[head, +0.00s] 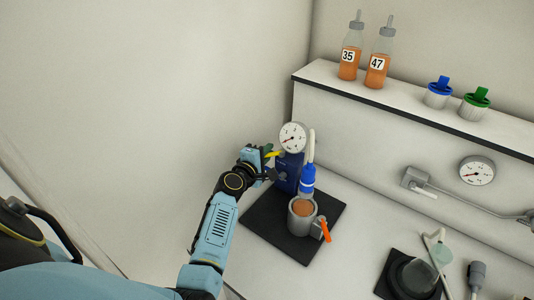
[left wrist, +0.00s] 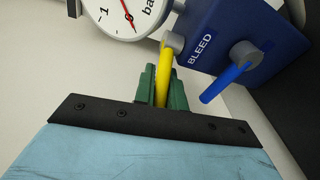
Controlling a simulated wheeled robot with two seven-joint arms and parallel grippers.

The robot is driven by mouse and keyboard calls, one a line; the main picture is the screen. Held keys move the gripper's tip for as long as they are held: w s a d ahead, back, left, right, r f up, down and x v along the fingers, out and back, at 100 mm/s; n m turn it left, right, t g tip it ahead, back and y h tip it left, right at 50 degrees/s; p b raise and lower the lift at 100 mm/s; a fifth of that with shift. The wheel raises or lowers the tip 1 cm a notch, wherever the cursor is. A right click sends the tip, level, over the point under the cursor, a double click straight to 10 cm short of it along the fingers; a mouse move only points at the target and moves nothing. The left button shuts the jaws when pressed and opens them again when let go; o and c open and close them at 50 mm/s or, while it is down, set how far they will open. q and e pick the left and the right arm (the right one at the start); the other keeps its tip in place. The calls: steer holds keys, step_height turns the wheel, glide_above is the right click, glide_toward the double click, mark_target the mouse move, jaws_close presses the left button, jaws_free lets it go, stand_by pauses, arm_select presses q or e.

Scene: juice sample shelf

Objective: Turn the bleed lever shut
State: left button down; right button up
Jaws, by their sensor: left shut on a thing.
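A dark blue block (head: 287,174) stands on a black mat with a round gauge (head: 292,137) on top. In the left wrist view the blue block (left wrist: 228,22) carries the word BLEED between a yellow lever (left wrist: 163,72) and a blue lever (left wrist: 225,85). The yellow lever also shows in the head view (head: 273,154). My left gripper (left wrist: 162,90) has its green fingers shut on the yellow lever, one on each side. The blue lever is apart from the fingers. The lever's tip is hidden by the gripper. My right gripper is not in view.
A grey cup (head: 299,222) of orange-brown liquid with an orange handle stands on the black mat (head: 262,226). Bottles 35 (head: 349,64) and 47 (head: 377,70) and two capped jars stand on the shelf. A second gauge (head: 477,171) and pipe are at right.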

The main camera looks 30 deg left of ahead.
arm_select(q)
steer(key=m+h+b, duration=0.1)
steer(key=h+b, duration=0.1)
steer(key=w+m+h+b, duration=0.1)
steer(key=m+h+b, duration=0.1)
steer(key=shift+a, duration=0.2)
steer(key=c, duration=1.5)
jaws_free()
steer(key=shift+o, duration=0.2)
steer(key=v, duration=1.3)
steer(key=shift+s+r, duration=0.2)
